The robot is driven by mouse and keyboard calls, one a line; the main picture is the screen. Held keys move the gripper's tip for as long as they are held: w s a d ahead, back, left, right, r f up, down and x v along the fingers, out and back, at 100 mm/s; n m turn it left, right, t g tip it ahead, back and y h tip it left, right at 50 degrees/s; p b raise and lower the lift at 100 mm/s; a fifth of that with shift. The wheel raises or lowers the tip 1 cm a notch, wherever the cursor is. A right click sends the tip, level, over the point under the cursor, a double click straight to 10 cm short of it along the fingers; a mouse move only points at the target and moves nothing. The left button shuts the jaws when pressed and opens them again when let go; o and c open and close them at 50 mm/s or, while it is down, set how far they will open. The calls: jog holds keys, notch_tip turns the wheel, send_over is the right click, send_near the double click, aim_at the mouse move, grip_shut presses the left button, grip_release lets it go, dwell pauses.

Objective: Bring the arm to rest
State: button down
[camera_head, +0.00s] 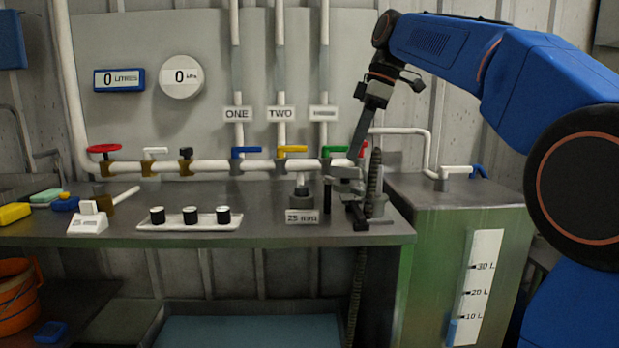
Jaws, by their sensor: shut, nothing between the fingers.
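My blue arm (450,50) reaches in from the right side, bent over the bench. Its dark wrist hangs down, and my gripper (358,155) points down at the right end of the bench. It is shut and holds nothing. Its tips are in front of the pipe, close to a red part (363,148) and above grey fittings (350,185) on the bench. I cannot tell whether the tips touch any of them.
The bench (270,230) carries a white tray (190,226) with three black-topped pieces, a 25 mm sign (302,216) and a brush (124,194). Colored valve handles line the white pipe (210,166). A green tank (425,270) stands right. Space above the tray is clear.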

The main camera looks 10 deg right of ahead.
jog(key=s+d+f+m+t+h, duration=0.1)
jog(key=s+f+m, duration=0.4)
jog(key=s+f, duration=0.5)
jog(key=s+d+f+m+t+h, duration=0.1)
jog(key=s+d+f+m, duration=0.3)
jog(key=s+f, duration=0.6)
jog(key=s+d+f+m+t+h, duration=0.1)
jog(key=s+d+f+m+t, duration=0.1)
jog(key=s+f+m, duration=0.4)
jog(key=s+d+f, duration=0.1)
jog(key=s+f, duration=0.3)
jog(key=f, duration=0.6)
jog(key=shift+d+h, duration=0.2)
jog(key=shift+h, duration=0.2)
